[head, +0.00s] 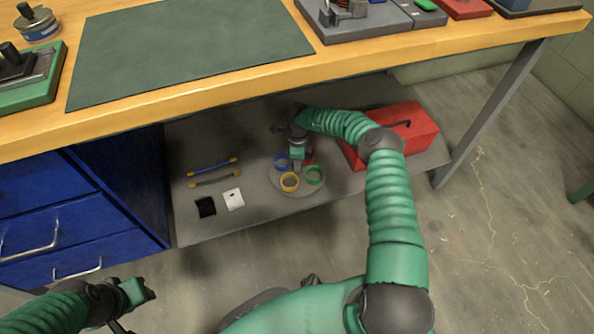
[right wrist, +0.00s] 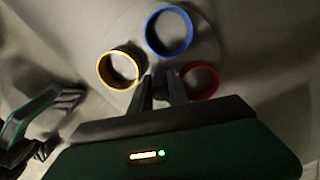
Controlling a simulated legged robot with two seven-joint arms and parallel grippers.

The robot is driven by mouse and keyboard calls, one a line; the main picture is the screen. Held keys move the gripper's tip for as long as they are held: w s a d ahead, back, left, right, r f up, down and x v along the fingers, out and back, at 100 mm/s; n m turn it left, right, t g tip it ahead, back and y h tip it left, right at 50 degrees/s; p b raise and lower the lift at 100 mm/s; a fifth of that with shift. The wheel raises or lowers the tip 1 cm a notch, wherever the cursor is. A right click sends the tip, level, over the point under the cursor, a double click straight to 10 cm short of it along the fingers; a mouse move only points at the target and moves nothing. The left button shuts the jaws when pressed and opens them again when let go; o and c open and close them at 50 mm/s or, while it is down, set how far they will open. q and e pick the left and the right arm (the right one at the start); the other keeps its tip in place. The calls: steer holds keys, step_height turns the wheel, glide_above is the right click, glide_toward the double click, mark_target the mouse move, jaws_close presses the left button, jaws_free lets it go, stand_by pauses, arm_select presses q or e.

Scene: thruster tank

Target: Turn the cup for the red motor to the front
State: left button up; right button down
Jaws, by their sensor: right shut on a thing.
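A round grey turntable (head: 300,191) lies on the low shelf and carries a blue cup (head: 282,161), a yellow cup (head: 289,182), a green cup (head: 315,175) and a red cup (head: 309,158). The yellow cup is nearest me; the red one is at the back right, partly hidden by my right gripper (head: 297,167). That gripper reaches down among the cups, shut at the turntable's middle; what it grips is hidden. The right wrist view shows the blue (right wrist: 169,31), yellow (right wrist: 119,68) and red (right wrist: 201,81) cups around the fingers. My left gripper (head: 143,294) is at lower left, away from the turntable.
The workbench top (head: 200,90) overhangs the shelf (head: 215,225). A red toolbox (head: 413,134) stands right of the turntable. Left of it lie two rods (head: 213,167), a black square (head: 205,207) and a white plate (head: 233,199). Blue drawers (head: 60,210) stand at left.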

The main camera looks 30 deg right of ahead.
steer(key=shift+r+m+p, duration=0.15)
steer(key=shift+m+p, duration=0.8)
steer(key=shift+m, duration=0.15)
steer(key=shift+m+p, duration=0.3)
steer(key=shift+m, duration=0.2)
steer(key=shift+w+m+p, duration=0.1)
steer(key=shift+m+p, duration=0.45)
steer(key=shift+m, duration=0.05)
steer(key=shift+m+p, duration=0.4)
steer(key=shift+m, duration=0.8)
